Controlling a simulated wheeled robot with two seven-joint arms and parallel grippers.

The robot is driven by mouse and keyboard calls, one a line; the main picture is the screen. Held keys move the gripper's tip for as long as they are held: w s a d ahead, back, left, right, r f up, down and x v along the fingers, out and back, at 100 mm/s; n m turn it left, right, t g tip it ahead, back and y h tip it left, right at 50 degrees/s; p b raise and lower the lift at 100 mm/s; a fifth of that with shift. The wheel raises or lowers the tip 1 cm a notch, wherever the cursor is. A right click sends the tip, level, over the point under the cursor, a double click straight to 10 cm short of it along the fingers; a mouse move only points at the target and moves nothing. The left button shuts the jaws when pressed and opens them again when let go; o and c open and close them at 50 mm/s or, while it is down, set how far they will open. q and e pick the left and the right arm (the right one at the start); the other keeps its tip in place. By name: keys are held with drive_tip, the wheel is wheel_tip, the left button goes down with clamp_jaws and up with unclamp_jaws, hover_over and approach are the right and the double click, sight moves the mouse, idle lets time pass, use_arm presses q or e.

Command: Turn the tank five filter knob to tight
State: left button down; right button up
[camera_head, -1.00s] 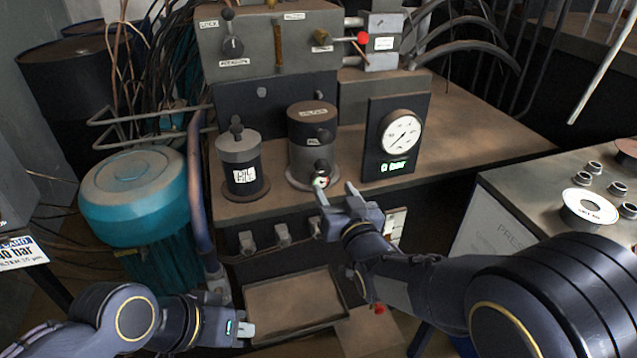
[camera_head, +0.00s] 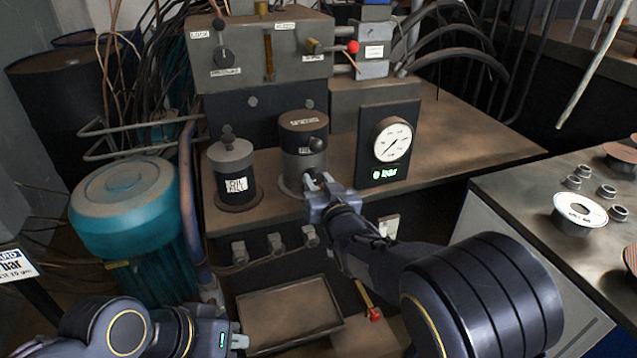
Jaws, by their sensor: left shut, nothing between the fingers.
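A dark cylindrical filter housing (camera_head: 304,157) stands on the bench shelf, with a label on its top. A black round knob (camera_head: 316,145) sits on its upper front. A lower front fitting, small and pale-faced a moment before, is now mostly hidden by my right gripper (camera_head: 319,181). That gripper's fingertips are at the lower front of the housing; whether they touch or close on the fitting I cannot tell. My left gripper (camera_head: 239,341) is shut and empty at the lower left, well away from the housing.
An oil fill can (camera_head: 232,172) stands left of the housing, and a gauge panel (camera_head: 391,140) stands right of it. A grey valve block (camera_head: 262,55) is behind. A teal motor (camera_head: 125,210) is at left. A tray (camera_head: 290,315) lies below.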

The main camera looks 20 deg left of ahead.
drive_tip(key=c, duration=0.4)
drive_tip(key=shift+f+m+b, duration=0.15)
drive_tip(key=shift+m+b, duration=0.45)
drive_tip(key=shift+b, duration=0.3)
drive_tip(key=m+b, duration=0.6)
drive_tip(key=shift+f, duration=0.1)
drive_tip(key=m+b, duration=0.4)
drive_tip(key=m, duration=0.1)
drive_tip(key=m+b, duration=0.2)
drive_tip(key=m, duration=0.1)
drive_tip(key=shift+m, duration=0.3)
drive_tip(key=shift+r+m+b, duration=0.25)
drive_tip(key=shift+m+b, duration=0.2)
drive_tip(key=shift+m, duration=0.65)
drive_tip(key=o, duration=1)
